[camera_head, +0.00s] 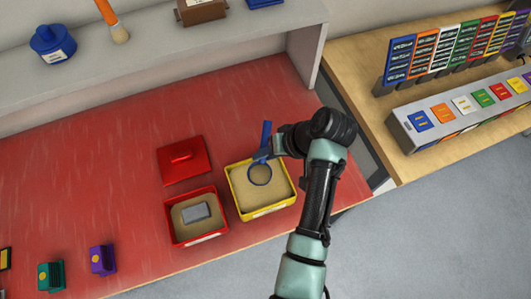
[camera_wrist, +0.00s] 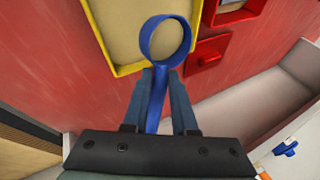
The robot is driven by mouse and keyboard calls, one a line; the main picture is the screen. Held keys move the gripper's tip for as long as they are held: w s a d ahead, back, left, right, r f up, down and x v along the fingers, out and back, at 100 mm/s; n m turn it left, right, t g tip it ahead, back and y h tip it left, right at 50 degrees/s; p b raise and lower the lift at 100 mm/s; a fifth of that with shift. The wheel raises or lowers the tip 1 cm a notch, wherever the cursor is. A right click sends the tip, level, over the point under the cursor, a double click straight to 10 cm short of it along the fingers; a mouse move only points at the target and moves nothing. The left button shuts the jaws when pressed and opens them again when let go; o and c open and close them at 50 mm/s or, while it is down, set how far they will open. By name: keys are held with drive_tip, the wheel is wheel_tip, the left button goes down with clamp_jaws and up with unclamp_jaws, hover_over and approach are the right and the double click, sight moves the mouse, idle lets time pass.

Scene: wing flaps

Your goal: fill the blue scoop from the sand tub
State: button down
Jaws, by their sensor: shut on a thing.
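The blue scoop (camera_head: 267,130) is held by its handle in my gripper (camera_head: 268,154). In the wrist view the handle of the scoop (camera_wrist: 165,14) runs between the two fingers of my gripper (camera_wrist: 161,78). Its round bowl points away from the fingers, over the yellow sand tub (camera_wrist: 99,38). In the head view the bowl is over the sand inside the yellow tub (camera_head: 237,201). The inside of the bowl looks sand-coloured; I cannot tell whether it holds sand or touches the sand below.
A red tub (camera_head: 170,228) with sand and a grey block (camera_head: 196,212) stands left of the yellow tub. A red lid (camera_head: 184,163) lies behind it. Purple (camera_head: 102,259) and green (camera_head: 50,276) items stand at left. A grey shelf (camera_head: 150,48) runs behind.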

drive_tip(key=shift+w+r+g, duration=0.2)
drive_tip(key=shift+g, duration=0.1)
idle(0.4)
drive_tip(key=shift+w, duration=0.15)
drive_tip(key=shift+w+d+m+g+y, duration=0.2)
drive_tip(key=shift+w+m+g+y, duration=0.15)
drive_tip(key=shift+g, duration=0.75)
drive_tip(key=shift+r, duration=0.1)
drive_tip(key=shift+r+p, duration=0.95)
drive_tip(key=shift+r+p, duration=1)
